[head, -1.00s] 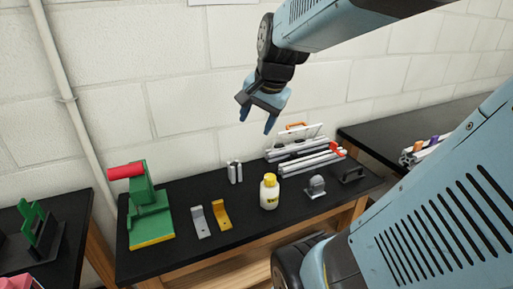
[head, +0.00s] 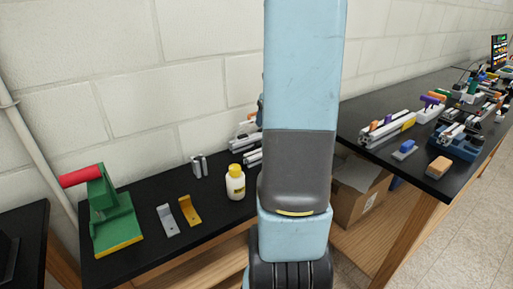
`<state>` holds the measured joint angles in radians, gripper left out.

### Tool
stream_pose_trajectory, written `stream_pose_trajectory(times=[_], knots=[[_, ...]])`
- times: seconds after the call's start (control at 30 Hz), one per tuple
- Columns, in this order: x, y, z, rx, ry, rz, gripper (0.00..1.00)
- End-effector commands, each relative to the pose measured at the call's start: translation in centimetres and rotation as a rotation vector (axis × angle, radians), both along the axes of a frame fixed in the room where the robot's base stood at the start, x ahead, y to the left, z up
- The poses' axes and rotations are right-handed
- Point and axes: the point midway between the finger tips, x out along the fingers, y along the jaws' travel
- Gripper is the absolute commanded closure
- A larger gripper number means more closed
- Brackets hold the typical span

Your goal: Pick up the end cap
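I cannot make out an end cap for certain in the head view. My upright arm covers the right part of the left black bench (head: 140,262), where small grey and black parts showed a second ago. Still visible on that bench are a grey angled bracket (head: 167,221), a yellow angled bracket (head: 189,211) and a white bottle with a yellow cap (head: 235,183). Short silver profile pieces (head: 199,167) stand behind them. My gripper is hidden behind my arm, so its fingers do not show.
A green press (head: 113,222) with a red handle stands at the bench's left. Silver profiles (head: 252,157) lie partly behind my arm. A second black bench (head: 395,182) on the right holds several tools and blocks. A cardboard box (head: 357,192) sits below it.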

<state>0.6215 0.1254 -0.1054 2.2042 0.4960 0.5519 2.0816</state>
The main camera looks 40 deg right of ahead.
Motion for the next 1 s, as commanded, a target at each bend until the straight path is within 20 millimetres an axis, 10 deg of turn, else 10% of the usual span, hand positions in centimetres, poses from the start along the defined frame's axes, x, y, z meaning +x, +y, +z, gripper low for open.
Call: stream_pose_trajectory(times=[1.0], knots=[[4.3,-0.5,-10.6,0.004,0.003,-0.005,0.4]])
